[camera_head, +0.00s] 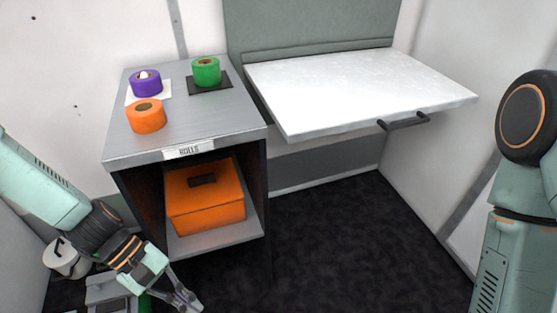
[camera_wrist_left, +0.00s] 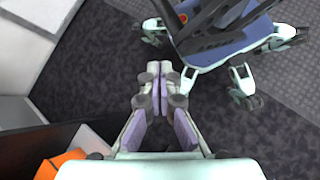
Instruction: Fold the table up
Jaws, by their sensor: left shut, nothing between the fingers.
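The table (camera_head: 350,85) is a white flat top standing out level from the wall at the back right. A dark handle (camera_head: 403,121) is fixed at its front edge. Behind the table is a grey-green wall panel (camera_head: 300,20). My left gripper (camera_head: 188,303) is low at the bottom left, in front of the grey cabinet and well away from the table. It also shows in the left wrist view (camera_wrist_left: 160,72), its fingers together and empty. My right arm shows at the right edge, but its gripper is out of view.
A grey cabinet (camera_head: 195,115) labelled ROLLS stands left of the table. It carries a purple roll (camera_head: 146,88), an orange roll (camera_head: 146,120) and a green roll (camera_head: 206,74). An orange box (camera_head: 205,205) sits on its shelf. The dark floor (camera_head: 340,235) below the table is clear.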

